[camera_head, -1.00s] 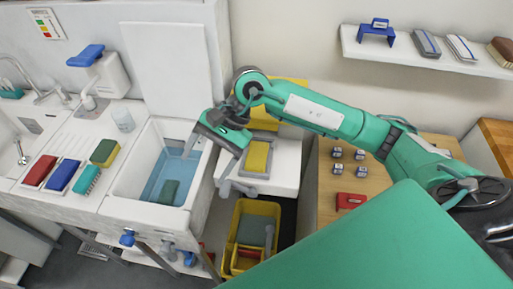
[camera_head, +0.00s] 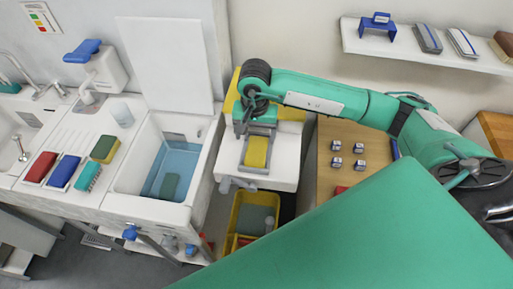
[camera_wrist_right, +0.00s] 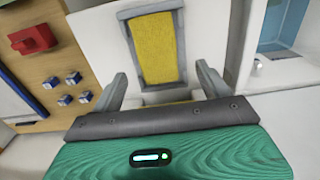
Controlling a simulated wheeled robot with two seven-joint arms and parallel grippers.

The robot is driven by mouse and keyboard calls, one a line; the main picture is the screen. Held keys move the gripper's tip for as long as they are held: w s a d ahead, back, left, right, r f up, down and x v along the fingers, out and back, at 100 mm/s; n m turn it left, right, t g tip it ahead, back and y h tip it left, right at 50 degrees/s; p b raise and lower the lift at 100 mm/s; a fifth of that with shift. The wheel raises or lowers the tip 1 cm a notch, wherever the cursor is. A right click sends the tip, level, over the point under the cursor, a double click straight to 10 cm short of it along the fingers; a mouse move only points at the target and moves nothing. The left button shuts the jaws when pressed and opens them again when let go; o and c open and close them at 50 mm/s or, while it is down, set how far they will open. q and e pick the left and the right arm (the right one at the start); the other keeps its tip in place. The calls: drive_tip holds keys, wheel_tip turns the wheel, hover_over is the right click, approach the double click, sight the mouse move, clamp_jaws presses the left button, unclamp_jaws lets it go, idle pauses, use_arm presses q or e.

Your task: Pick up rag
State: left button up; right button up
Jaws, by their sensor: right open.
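The rag looks like the yellow cloth (camera_head: 256,152) lying in a grey-framed tray (camera_head: 254,171) on a white surface. It also shows in the right wrist view (camera_wrist_right: 155,48), upper middle, flat within its grey frame. My right gripper (camera_head: 258,131) is over the back end of the tray. In the right wrist view its open fingers (camera_wrist_right: 163,86) stand apart at either side of the tray's near end, with nothing seen between them but the tray and surface. The gripper partly hides the tray's back end in the head view. My left gripper is not in view.
Left of the white surface (camera_head: 286,160) is a sink with water (camera_head: 180,160) and a dark green block. A yellow bucket (camera_head: 233,222) stands below in front. A wooden table (camera_head: 340,115) with several small blocks is at right. Sponges and brushes lie at far left.

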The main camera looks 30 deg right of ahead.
sight(257, 149)
drive_tip(key=shift+s+f+p, duration=0.15)
drive_tip(key=shift+f+p, duration=0.5)
drive_tip(key=shift+f, duration=0.05)
drive_tip(key=f+p, duration=0.1)
drive_tip(key=f, duration=0.2)
drive_tip(key=shift+s+p, duration=0.2)
drive_tip(key=shift+p, duration=0.2)
drive_tip(key=shift+f, duration=0.6)
drive_tip(key=c, duration=1.1)
drive_tip(key=shift+c, duration=0.2)
